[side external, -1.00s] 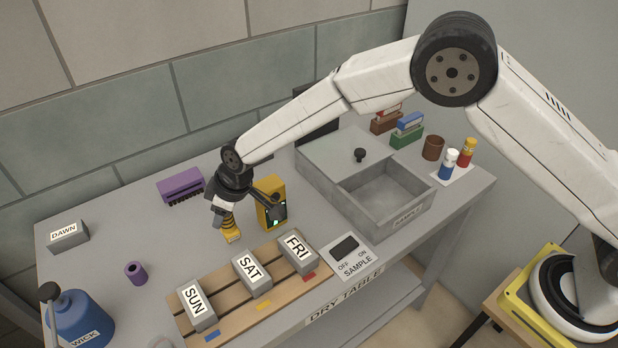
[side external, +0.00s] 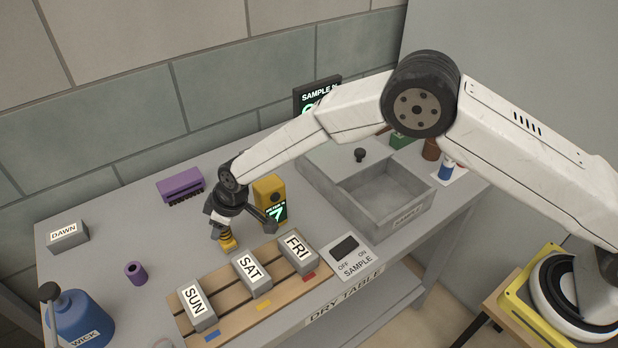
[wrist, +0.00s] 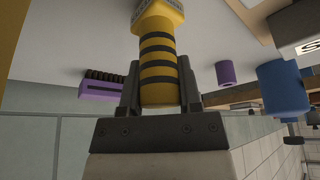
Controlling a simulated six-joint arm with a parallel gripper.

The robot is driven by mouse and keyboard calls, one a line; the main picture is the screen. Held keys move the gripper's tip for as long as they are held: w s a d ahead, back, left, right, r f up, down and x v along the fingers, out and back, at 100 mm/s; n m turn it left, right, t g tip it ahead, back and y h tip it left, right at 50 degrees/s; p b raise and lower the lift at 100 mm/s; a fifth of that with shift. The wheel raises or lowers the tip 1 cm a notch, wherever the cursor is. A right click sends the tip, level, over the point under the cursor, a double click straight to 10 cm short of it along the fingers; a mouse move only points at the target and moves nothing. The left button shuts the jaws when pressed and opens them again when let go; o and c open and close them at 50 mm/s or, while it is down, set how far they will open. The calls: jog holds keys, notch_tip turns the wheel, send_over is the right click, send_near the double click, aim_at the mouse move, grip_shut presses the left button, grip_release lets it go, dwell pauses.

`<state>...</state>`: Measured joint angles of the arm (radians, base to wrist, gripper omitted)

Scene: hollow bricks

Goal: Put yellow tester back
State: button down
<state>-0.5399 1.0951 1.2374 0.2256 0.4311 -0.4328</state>
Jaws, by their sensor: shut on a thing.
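My gripper (side external: 223,227) is shut on a yellow tester (side external: 228,243) with black bands. In the wrist view the banded handle (wrist: 158,70) lies between both fingers, and a wider yellow head extends beyond them. The tester points down, close to the grey tabletop behind the wooden rack; I cannot tell whether it touches. A yellow box (side external: 268,190) with a lit screen showing a 7 stands just right of my gripper, partly covered by my wrist.
The slatted rack (side external: 222,298) holds grey bricks marked SUN (side external: 197,303), SAT (side external: 252,274) and FRI (side external: 298,253). A stone bin (side external: 405,220) stands right. A purple brush (side external: 181,185), purple tube (side external: 136,272), DAWN brick (side external: 68,237) and blue WICK bottle (side external: 80,320) lie left.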

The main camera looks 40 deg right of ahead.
jog(key=shift+f, duration=0.15)
jog(key=shift+c, duration=1.4)
grip_release()
jog(key=v, duration=1.2)
jog(key=s+d+r+m+h, duration=0.1)
jog(key=s+d+r+m, duration=0.15)
jog(key=s+d, duration=0.65)
jog(key=s+d+r+m+h, duration=0.1)
jog(key=s+d+m, duration=0.3)
jog(key=d, duration=1.2)
jog(key=s+d+m+h, duration=0.1)
jog(key=s+d+m, duration=0.1)
jog(key=s+d, duration=0.3)
jog(key=s+f, duration=0.1)
jog(key=s, duration=0.2)
jog(key=shift+s+d+g, duration=0.25)
jog(key=shift+s+g, duration=0.05)
jog(key=shift+s, duration=0.1)
